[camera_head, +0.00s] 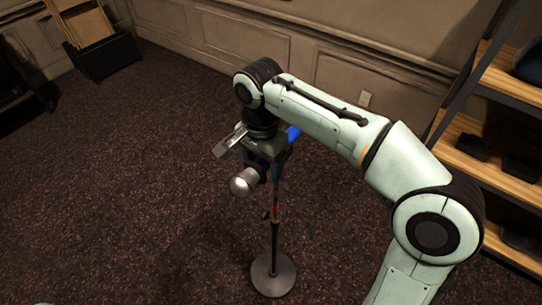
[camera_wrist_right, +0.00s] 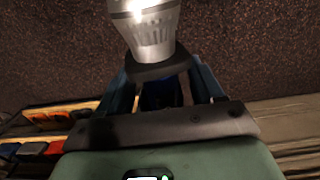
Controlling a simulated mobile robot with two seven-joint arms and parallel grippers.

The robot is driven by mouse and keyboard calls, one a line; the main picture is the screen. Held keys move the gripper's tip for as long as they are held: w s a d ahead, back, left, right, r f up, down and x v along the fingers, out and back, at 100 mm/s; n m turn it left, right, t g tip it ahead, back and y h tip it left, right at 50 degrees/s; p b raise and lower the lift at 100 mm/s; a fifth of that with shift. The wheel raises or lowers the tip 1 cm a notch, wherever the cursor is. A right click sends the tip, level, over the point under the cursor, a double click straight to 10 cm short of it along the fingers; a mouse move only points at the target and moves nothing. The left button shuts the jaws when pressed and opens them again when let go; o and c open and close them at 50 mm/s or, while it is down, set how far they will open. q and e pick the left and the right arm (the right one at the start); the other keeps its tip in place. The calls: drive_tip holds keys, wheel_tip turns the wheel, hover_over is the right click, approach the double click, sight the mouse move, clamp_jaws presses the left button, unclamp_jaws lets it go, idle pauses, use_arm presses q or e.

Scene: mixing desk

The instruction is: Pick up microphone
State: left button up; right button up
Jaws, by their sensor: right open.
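The microphone (camera_head: 245,181) has a silver head and sits at the top of a thin stand (camera_head: 274,240) with a round grey base. A blue part, seemingly its rear end, shows behind my gripper. My right gripper (camera_head: 262,162) is over the microphone from above and hides much of its body. In the right wrist view, the silver head (camera_wrist_right: 152,32) with its dark collar lies just beyond the fingertips, and the dark blue body lies between the two open fingers (camera_wrist_right: 163,82). I cannot tell whether either finger touches it. My left gripper is out of view.
A wooden shelf unit (camera_head: 480,155) with dark items stands at the right. A panelled wall (camera_head: 250,35) runs along the back, with a black box (camera_head: 105,57) at the far left. The dark carpet left of the stand is clear.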

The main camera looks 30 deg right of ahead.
drive_tip(key=c, duration=1.2)
clamp_jaws()
drive_tip(key=shift+r, duration=0.1)
